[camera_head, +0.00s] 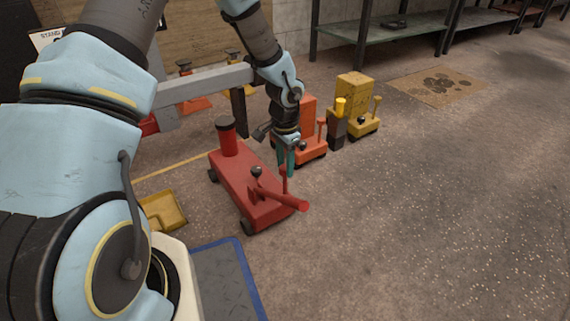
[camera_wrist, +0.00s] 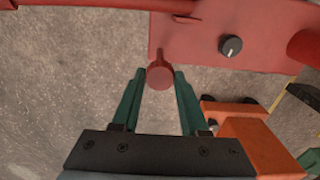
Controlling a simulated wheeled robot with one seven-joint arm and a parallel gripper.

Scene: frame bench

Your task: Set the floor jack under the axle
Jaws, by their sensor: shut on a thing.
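The red floor jack (camera_head: 250,187) stands on the floor, with a round dark-topped post (camera_head: 227,138) at its far end and a black knob (camera_wrist: 231,46) on its deck. A thick red handle (camera_head: 285,200) lies across its near end. My gripper (camera_head: 286,168) points down over the near right side of this jack. In the wrist view its green fingers (camera_wrist: 159,78) are shut on the round top of the red lever (camera_wrist: 159,75). A grey horizontal beam (camera_head: 205,82) lies beyond the jack, partly behind my arm; I cannot tell whether it is the axle.
An orange jack (camera_head: 311,147) stands close behind my gripper, with a dark yellow-topped post (camera_head: 337,130) and a yellow jack (camera_head: 355,105) beyond. A yellow tray (camera_head: 165,213) and a blue-edged mat (camera_head: 238,258) lie left and near.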

